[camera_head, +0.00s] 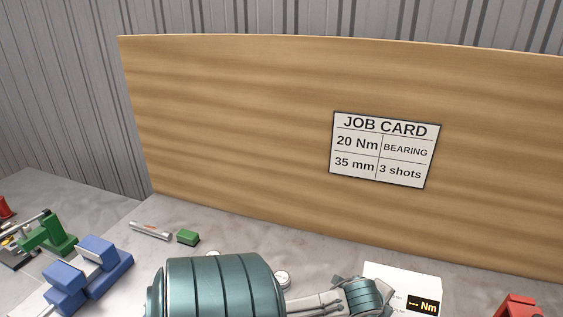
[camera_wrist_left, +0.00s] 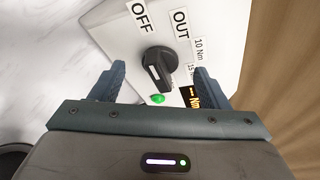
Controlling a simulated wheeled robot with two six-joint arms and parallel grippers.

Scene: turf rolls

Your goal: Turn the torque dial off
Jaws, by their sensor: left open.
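The black torque dial (camera_wrist_left: 160,68) is on the white face of a control box (camera_wrist_left: 222,35), with OFF and OUT printed near it. A pale mark shows on the knob's lower left; I cannot tell which label it points to. My left gripper (camera_wrist_left: 160,74) is open, with one finger on each side of the dial in the picture; contact is not clear. In the head view the white box (camera_head: 402,279) is at the bottom right, its display (camera_head: 424,306) showing "--- Nm". My arm hides the dial there. My right gripper is not in view.
A green lamp (camera_wrist_left: 157,98) glows beside the dial. A wooden board with a job card (camera_head: 385,150) stands behind the bench. A blue block fixture (camera_head: 90,270), a green block (camera_head: 188,237) and a metal cylinder (camera_head: 150,230) lie left. A red object (camera_head: 520,306) is at right.

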